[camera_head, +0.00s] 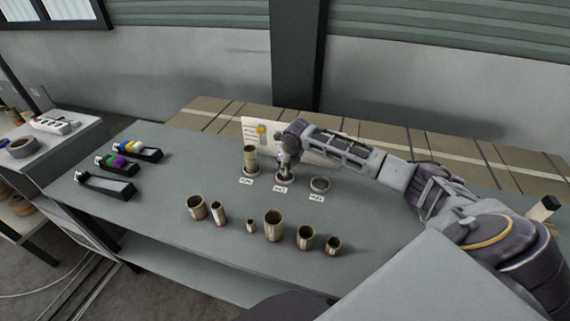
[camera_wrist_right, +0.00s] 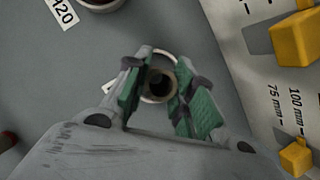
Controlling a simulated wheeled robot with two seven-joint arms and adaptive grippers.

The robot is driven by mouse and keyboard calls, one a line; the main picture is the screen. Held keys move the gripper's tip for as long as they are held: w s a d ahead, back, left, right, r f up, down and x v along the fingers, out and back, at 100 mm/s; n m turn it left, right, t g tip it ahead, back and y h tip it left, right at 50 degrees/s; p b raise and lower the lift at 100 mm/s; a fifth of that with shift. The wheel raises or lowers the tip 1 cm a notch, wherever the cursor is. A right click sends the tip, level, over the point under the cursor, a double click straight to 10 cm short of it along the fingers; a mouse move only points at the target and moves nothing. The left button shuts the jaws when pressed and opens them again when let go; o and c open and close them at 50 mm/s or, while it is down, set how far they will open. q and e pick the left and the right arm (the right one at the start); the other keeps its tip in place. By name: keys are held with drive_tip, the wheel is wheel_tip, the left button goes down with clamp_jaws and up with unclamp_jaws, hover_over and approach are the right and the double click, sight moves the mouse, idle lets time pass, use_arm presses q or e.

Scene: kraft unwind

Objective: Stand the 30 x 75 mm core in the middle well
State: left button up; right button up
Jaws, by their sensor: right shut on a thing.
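My right gripper (camera_head: 285,166) points down over the middle well (camera_head: 284,180) on the grey bench. In the right wrist view, the green-padded fingers of this gripper (camera_wrist_right: 158,92) are shut on a narrow tube core (camera_wrist_right: 151,80), seen end-on with a dark bore. Whether the core touches the well floor is hidden. The left well holds a tall upright core (camera_head: 250,155). The right well (camera_head: 319,184) is empty. My left gripper is out of view.
Several loose cores, such as a wide one (camera_head: 273,226), stand along the bench front. A pale size board (camera_head: 315,150) with yellow markers stands close behind the wells. Black trays (camera_head: 105,186) lie at the left. Bare bench lies between the trays and wells.

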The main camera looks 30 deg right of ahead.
drive_tip(key=shift+f, duration=0.4)
drive_tip(key=shift+f, duration=0.2)
idle(0.6)
drive_tip(key=o, duration=0.8)
drive_tip(key=shift+r, duration=0.15)
drive_tip(key=shift+v, duration=5.85)
drive_tip(key=shift+a, duration=0.1)
